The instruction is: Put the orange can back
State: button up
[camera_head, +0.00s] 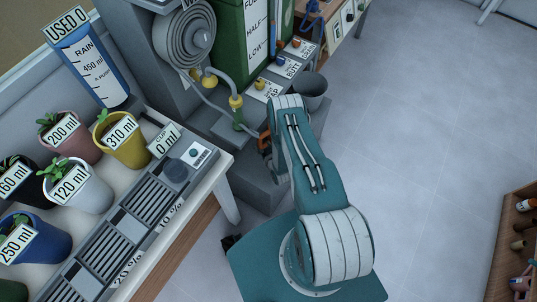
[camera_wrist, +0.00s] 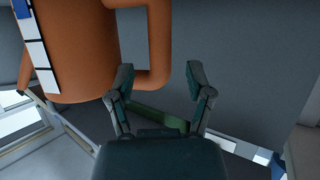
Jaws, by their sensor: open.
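The orange can (camera_wrist: 85,55) fills the upper left of the wrist view, with a strip of white and blue marks down its side. Its handle (camera_wrist: 160,45) sticks out to the right. My gripper (camera_wrist: 161,78) is open, with one finger on each side of the handle's outer bar in the picture. I cannot tell whether either finger touches it. In the head view, a small orange part (camera_head: 264,143) shows beside my arm, low by the grey steps; my arm hides the rest.
Several labelled potted plants, such as the yellow pot (camera_head: 126,148), stand on the bench at left. A green tank (camera_head: 243,35), hoses and a dark grey bucket (camera_head: 311,90) stand beyond my arm. A wooden shelf (camera_head: 510,240) is at far right. The floor between is clear.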

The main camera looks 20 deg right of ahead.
jog(key=v, duration=0.8)
